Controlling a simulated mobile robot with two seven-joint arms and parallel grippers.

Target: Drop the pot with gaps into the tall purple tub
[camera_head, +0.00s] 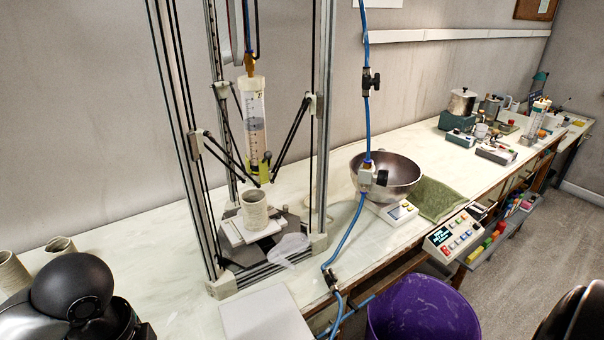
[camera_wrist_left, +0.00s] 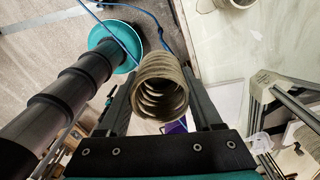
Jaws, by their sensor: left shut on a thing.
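My left gripper (camera_wrist_left: 160,90) is shut on a grey-beige coiled pot (camera_wrist_left: 162,92). In the left wrist view I look into its round mouth, and dark bands that look like gaps show between its coils. A finger is on each side of it. The tall purple tub (camera_head: 424,306) stands at the bottom of the head view, in front of the bench, its lower part cut off. A small purple patch (camera_wrist_left: 176,127) shows below the held pot in the left wrist view. The held pot cannot be made out in the head view. My right gripper is not in view.
A clay printer frame (camera_head: 323,130) stands on the bench with another pot (camera_head: 254,210) on its bed. Two more pots (camera_head: 60,244) (camera_head: 12,272) stand at the left. A blue hose (camera_head: 350,235) hangs near the tub. A metal bowl (camera_head: 400,180) and control box (camera_head: 452,236) stand beyond.

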